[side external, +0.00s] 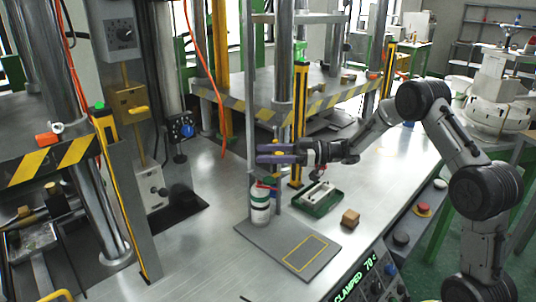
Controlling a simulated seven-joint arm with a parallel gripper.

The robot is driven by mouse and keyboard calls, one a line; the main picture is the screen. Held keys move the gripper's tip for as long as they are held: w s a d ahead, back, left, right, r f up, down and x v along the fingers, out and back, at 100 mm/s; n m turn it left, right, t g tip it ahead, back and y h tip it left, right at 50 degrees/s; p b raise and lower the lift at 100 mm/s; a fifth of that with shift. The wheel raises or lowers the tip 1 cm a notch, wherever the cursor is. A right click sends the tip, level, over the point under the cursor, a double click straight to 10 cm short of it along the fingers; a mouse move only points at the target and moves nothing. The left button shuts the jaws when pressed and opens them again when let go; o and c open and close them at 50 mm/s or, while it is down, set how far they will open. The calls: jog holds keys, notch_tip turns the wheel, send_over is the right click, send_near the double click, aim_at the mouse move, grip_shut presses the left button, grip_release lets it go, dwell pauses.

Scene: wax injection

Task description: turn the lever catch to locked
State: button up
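My gripper (259,153) is near the middle of the side external view, pointing left, above the workbench. Its two purple-grey fingers lie parallel with a gap between them, and I see nothing held there. A brass-coloured block (128,98) with a yellow lever (139,110) is on the upright assembly at the left; it looks like the lever catch, but I cannot be sure. The lever points right and slightly up. My gripper is well to its right and apart from it. No locked marking is readable on it.
A green tray (317,199) and brown block (350,218) are to the right. Steel columns (282,60) and a striped platform (310,105) stand behind.

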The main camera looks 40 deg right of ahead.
jog(key=shift+f, duration=0.1)
jog(key=v, duration=1.4)
jog(key=shift+a, duration=0.1)
